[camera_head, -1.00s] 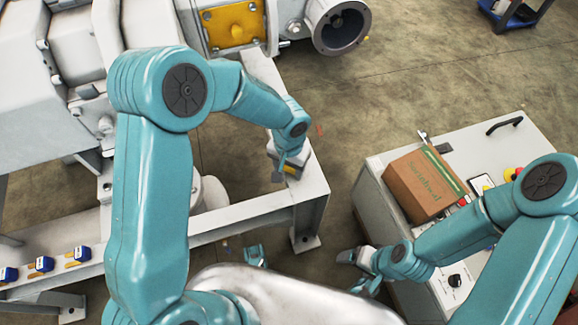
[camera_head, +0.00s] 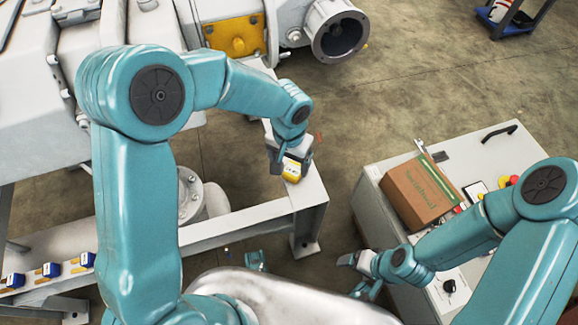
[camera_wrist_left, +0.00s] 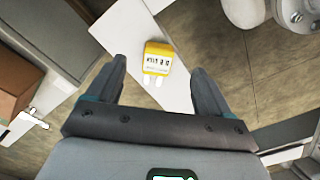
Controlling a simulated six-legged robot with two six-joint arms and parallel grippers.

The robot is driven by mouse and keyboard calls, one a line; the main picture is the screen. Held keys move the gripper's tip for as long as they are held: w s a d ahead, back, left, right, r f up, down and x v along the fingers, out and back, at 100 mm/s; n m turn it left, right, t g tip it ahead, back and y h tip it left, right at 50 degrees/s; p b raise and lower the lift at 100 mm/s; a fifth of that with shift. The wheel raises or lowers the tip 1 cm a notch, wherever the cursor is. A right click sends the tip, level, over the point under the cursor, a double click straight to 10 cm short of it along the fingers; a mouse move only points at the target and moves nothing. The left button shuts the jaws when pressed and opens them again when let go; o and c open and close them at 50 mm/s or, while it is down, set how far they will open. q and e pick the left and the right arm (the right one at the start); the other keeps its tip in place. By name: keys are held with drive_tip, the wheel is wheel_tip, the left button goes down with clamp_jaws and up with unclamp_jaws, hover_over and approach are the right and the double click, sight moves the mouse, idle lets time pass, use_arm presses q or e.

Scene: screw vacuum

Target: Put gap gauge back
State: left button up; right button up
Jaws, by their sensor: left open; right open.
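A yellow gap gauge with a white label (camera_head: 292,172) lies on the corner of the white metal frame; it also shows in the left wrist view (camera_wrist_left: 157,58). My left gripper (camera_head: 291,166) is above it. In the left wrist view, its two fingers (camera_wrist_left: 160,85) are spread wide, with the gauge showing beyond and between the tips, not gripped. My right gripper (camera_head: 360,275) is open and empty beside the white cabinet. Several blue gauges with yellow parts (camera_head: 50,270) sit in a row on the lower left rail.
The white frame (camera_head: 240,225) carries a large pump with a yellow plate (camera_head: 235,37). A cardboard box (camera_head: 420,191) stands on the white cabinet (camera_head: 480,150) at right. Concrete floor (camera_head: 370,110) lies open between frame and cabinet.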

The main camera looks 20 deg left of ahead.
use_arm(q)
wheel_tip(320, 180, up, 4)
drive_tip(key=shift+r+p, duration=0.1)
drive_tip(key=shift+p, duration=0.3)
drive_tip(key=shift+s, duration=0.15)
